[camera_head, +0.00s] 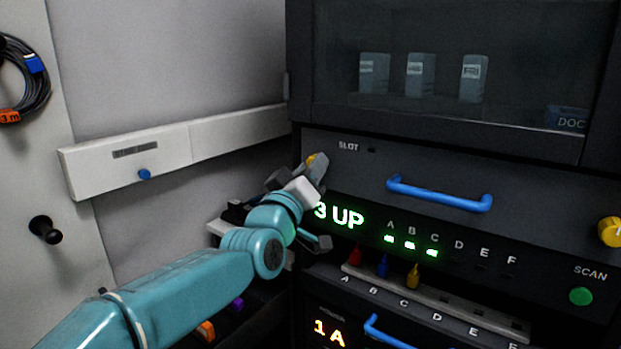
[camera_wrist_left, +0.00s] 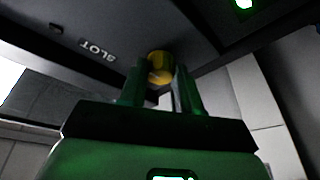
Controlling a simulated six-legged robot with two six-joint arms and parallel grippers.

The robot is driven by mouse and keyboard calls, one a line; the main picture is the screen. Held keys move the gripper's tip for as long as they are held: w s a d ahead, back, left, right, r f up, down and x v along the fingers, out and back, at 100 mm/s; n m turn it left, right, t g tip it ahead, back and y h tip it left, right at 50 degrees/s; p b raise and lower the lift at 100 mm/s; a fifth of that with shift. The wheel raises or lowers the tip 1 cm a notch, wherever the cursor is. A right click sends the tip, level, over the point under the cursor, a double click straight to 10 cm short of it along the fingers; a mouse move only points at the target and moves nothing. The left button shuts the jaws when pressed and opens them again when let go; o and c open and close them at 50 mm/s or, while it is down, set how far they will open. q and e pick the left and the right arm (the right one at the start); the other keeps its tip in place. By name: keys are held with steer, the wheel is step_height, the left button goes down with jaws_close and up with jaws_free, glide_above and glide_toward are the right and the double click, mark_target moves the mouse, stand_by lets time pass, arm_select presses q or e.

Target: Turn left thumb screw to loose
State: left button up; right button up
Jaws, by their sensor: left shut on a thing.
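The left thumb screw (camera_wrist_left: 160,66) is a yellow knob at the left end of the SLOT panel. In the head view only a small part of the left thumb screw (camera_head: 311,159) shows past my gripper. My left gripper (camera_head: 314,170) is at the panel's left end. In the left wrist view my left gripper (camera_wrist_left: 161,80) has one finger on each side of the yellow knob and is shut on it. The SLOT panel (camera_head: 360,175) has a blue handle (camera_head: 440,196) and a second yellow thumb screw (camera_head: 610,232) at its right end. My right gripper is not in view.
Below the panel is a green "3 UP" display (camera_head: 340,215) with lit lamps. Red, blue and yellow plugs (camera_head: 383,266) sit in a port row. A green SCAN button (camera_head: 581,296) is at right. A white rail (camera_head: 130,160) runs along the left wall.

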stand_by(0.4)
arm_select(q)
steer(key=o, duration=1.1)
steer(key=shift+c, duration=0.2)
steer(key=b+v, duration=0.2)
steer(key=v, duration=1.4)
steer(key=shift+b, duration=0.3)
steer(key=shift+a+f, duration=0.1)
